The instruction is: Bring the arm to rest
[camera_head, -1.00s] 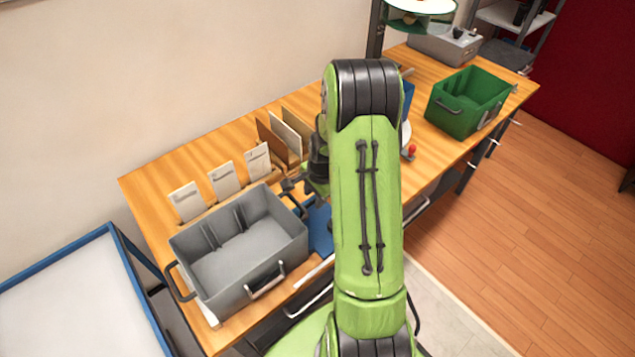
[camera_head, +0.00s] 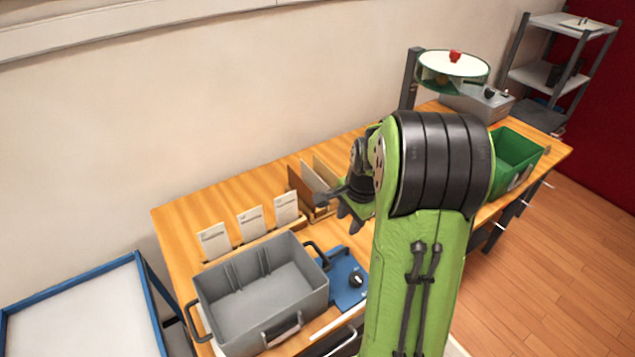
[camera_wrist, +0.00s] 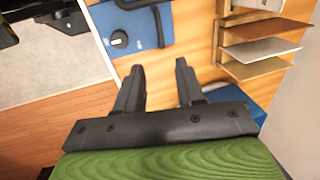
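My gripper (camera_wrist: 158,85) shows in the wrist view with its two dark fingers apart and nothing between them. In the head view my gripper (camera_head: 345,215) is above the workbench, right of the grey bin and partly hidden by my green arm. The arm is bent and raised, its black joint in front of the green bin. Below the gripper is a blue panel with a black knob (camera_head: 356,280), which also shows in the wrist view (camera_wrist: 118,40).
A grey bin (camera_head: 210,310) stands at the bench's front left, with several white cards (camera_head: 250,222) behind it. A green bin (camera_head: 530,168) and a grey box (camera_head: 478,102) stand at the right. A round stand with a red piece (camera_head: 455,56) rises at the back.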

